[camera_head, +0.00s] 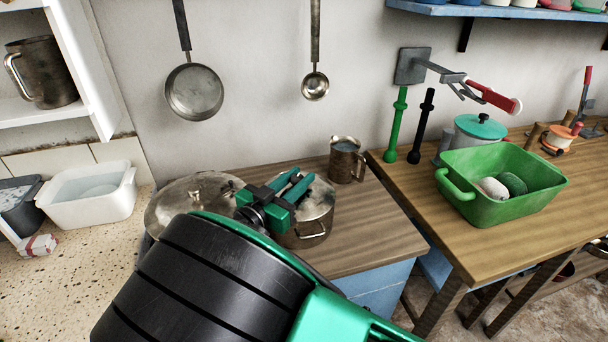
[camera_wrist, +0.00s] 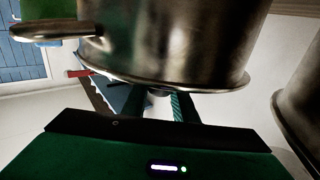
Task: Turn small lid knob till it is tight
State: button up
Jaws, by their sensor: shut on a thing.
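The small metal pot (camera_head: 312,228) stands on the wooden counter, its lid (camera_head: 322,196) on top. My gripper (camera_head: 296,180) reaches over this lid with its green fingers, from the left. In the wrist view the pot (camera_wrist: 170,40) appears upside down, with the lid's rim (camera_wrist: 150,77) facing the fingers. My gripper (camera_wrist: 158,100) is shut on the small lid knob (camera_wrist: 159,92), which shows as a dark bit between the fingers. The knob is mostly hidden, and in the head view I cannot make it out.
A larger lidded pot (camera_head: 180,203) stands close on the left, partly behind my arm. A metal mug (camera_head: 346,160) stands behind the small pot. A green basin (camera_head: 495,205) sits on the right table. A pan (camera_head: 194,92) and a ladle (camera_head: 315,85) hang on the wall.

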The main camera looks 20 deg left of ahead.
jog(key=shift+f+m+g+h, duration=0.1)
jog(key=shift+m+g+h, duration=0.3)
jog(key=shift+m+h, duration=0.45)
jog(key=shift+h, duration=0.45)
jog(key=o, duration=1)
jog(key=shift+o, duration=0.2)
jog(key=shift+s, duration=0.1)
